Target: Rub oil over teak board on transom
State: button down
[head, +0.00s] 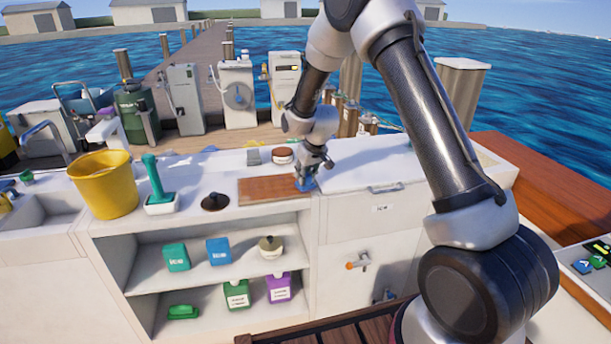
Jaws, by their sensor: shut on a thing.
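The teak board (268,189) is a reddish-brown plank lying flat on the white counter, left of the hatch lid. My gripper (306,180) points down at the board's right end. It is shut on a blue thing (305,185), perhaps a cloth or pad, which is at the board's right edge. The fingers partly hide it, and I cannot tell from here whether it presses on the wood. I cannot make out oil on the board's surface.
A yellow bucket (103,185), a green-handled brush (157,190) in a white holder and a dark round lid (215,201) stand left of the board. A round red-and-white tin (283,156) sits behind it. Shelves below hold several bottles. The white hatch lid (365,165) to the right is clear.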

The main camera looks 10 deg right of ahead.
aim_at(307, 173)
jog(key=shift+d, duration=0.4)
notch_tip(307, 173, up, 2)
jog(key=shift+a+r, duration=0.1)
jog(key=shift+r, duration=2.9)
